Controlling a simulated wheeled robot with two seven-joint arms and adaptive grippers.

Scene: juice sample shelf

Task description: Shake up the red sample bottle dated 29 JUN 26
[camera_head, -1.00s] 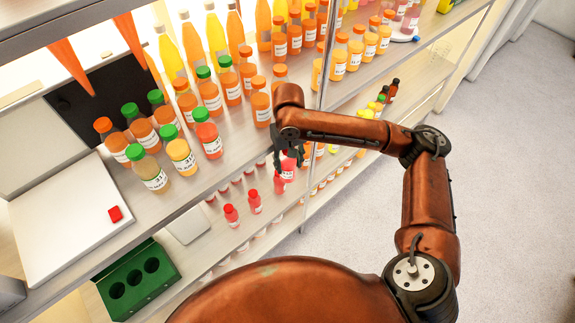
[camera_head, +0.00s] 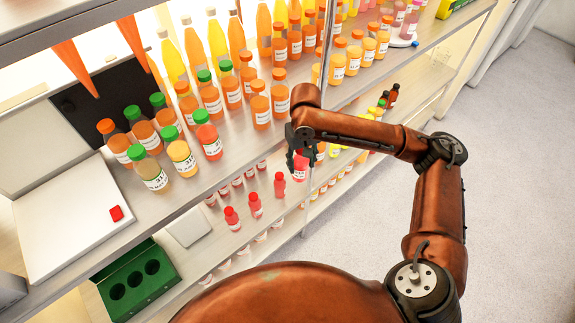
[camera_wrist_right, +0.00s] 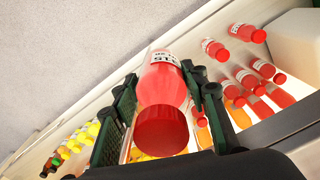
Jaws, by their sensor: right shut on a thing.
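My right gripper (camera_head: 299,155) is shut on a red bottle (camera_head: 300,172) with a red cap and a white label, in front of the lower shelf. In the right wrist view the held bottle (camera_wrist_right: 163,88) sits between the two fingers (camera_wrist_right: 160,100), cap toward the camera. Its label is cut short and the full date cannot be read. Other red-capped red bottles stand on the lower shelf, one (camera_head: 279,184) close left of the gripper and two more (camera_head: 231,217) further left. My left gripper is not in view.
The upper shelf holds many orange, yellow and green-capped bottles (camera_head: 205,134). A green rack with round holes (camera_head: 165,292) and a pale flat pad (camera_head: 203,228) are on the lower left. A shelf post (camera_head: 325,60) rises behind the gripper. The floor at right is clear.

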